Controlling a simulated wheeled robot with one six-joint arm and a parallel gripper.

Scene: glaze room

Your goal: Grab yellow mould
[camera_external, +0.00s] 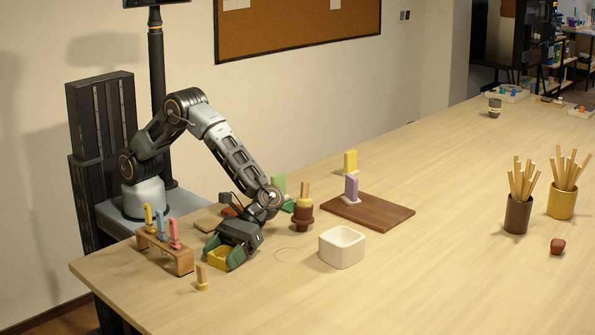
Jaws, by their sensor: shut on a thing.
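The yellow mould (219,257) is a low, yellow piece on the table near its front left. My gripper (224,254) reaches down to it, with green fingers on either side, and is shut on it. The mould looks to be at table height; I cannot tell whether it touches the table. The gripper body hides part of its far side.
A wooden rack (166,252) with coloured tools stands close left, and a small wooden-topped piece (202,278) stands in front. A white square bowl (342,247), a brown pot (302,216) and a dark board (381,213) are to the right. The front right table is clear.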

